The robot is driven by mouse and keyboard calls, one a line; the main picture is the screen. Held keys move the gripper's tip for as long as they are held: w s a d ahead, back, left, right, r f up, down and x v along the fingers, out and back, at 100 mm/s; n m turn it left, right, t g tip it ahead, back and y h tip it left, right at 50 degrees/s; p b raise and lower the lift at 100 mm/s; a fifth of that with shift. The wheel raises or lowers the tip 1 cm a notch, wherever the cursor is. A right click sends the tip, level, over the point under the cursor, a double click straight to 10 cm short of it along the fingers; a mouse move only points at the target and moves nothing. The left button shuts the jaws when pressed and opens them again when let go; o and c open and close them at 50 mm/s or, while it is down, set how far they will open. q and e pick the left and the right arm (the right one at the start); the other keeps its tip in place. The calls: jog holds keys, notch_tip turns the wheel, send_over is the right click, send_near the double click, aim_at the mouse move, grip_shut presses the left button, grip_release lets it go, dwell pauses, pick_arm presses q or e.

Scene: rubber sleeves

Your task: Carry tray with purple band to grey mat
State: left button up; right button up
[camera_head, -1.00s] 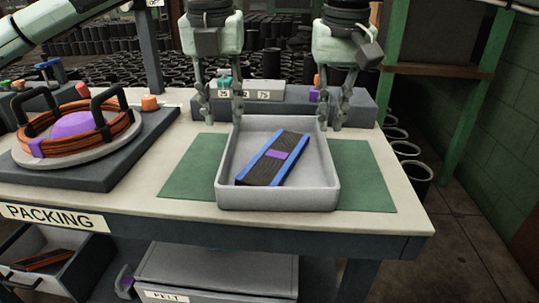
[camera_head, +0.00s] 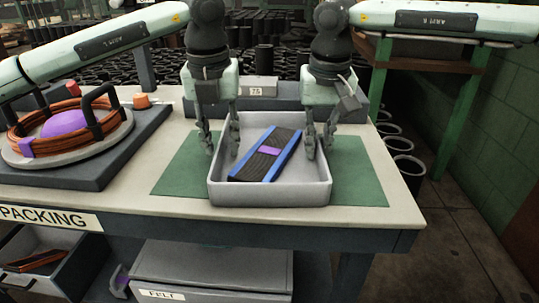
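A pale grey rectangular tray (camera_head: 270,196) stands on a green mat (camera_head: 360,172) on the bench. In it lies a black ribbed strip with blue edges and a purple band (camera_head: 269,152), set at a slant. My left gripper (camera_head: 219,140) is at the tray's left wall, with its fingers apart, seemingly one on each side of the rim. My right gripper (camera_head: 318,146) is likewise at the right wall, fingers apart. Whether any finger touches the walls cannot be told. The dark grey slab (camera_head: 85,178) at the left is the only grey mat-like surface I see.
A round stand with copper coils, black handles and a purple dome (camera_head: 68,124) occupies the slab. A grey ledge (camera_head: 262,92) with a label runs behind the tray. The "PACKING" sign (camera_head: 42,217) marks the front edge; an open drawer is below.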

pick_arm(q)
jog(key=shift+c, duration=0.4)
pick_arm(e)
jog(key=shift+c, duration=0.4)
pick_arm(q)
jog(key=shift+c, duration=1.1)
pick_arm(e)
grip_shut()
pick_arm(q)
grip_shut()
